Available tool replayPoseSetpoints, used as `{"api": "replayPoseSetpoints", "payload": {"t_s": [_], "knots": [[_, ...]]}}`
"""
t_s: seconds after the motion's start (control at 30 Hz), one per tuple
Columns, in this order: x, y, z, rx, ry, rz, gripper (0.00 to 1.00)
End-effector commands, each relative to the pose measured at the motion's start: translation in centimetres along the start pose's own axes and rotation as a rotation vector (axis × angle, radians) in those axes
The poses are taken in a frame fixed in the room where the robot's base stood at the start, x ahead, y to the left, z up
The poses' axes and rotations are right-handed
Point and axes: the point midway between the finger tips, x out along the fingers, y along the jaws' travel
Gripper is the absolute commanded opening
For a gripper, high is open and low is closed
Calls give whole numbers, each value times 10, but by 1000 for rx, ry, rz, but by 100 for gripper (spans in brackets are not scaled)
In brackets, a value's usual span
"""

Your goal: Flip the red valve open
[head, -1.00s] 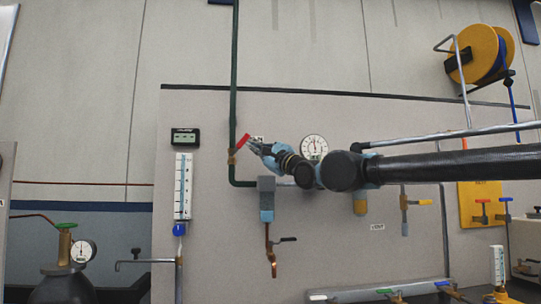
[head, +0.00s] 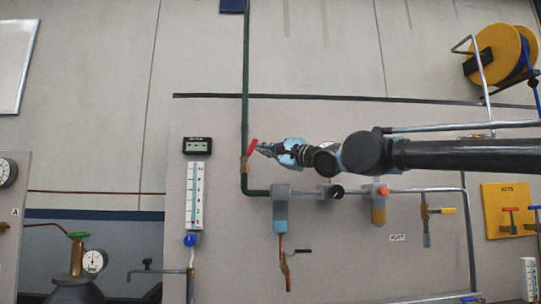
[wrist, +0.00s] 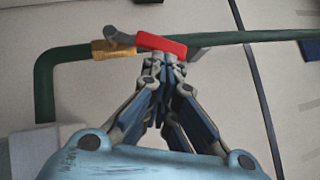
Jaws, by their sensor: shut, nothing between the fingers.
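The red valve handle (head: 252,147) sits on a brass valve body (head: 244,163) on the green vertical pipe (head: 245,90). In the head view the handle slants up and to the right. My gripper (head: 262,149) is at the right of the handle, with its fingertips against or very near it. In the wrist view the red handle (wrist: 161,44) lies across just beyond my fingertips (wrist: 165,60), and the brass body (wrist: 113,48) is to its left. The fingers are together with nothing between them. Whether they touch the handle is hard to tell.
A thermometer-like gauge (head: 195,195) and a small display (head: 197,145) are left of the pipe. Below are a grey filter block (head: 280,193), a horizontal pipe with a black knob (head: 337,191) and an orange knob (head: 383,191).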

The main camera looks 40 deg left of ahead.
Motion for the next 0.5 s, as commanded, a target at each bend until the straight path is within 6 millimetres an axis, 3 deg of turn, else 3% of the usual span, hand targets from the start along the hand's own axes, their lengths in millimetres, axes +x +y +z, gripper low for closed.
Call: {"api": "replayPoseSetpoints", "payload": {"t_s": [0.5], "knots": [[8, -4, 19, 3, -4, -1, 0]]}}
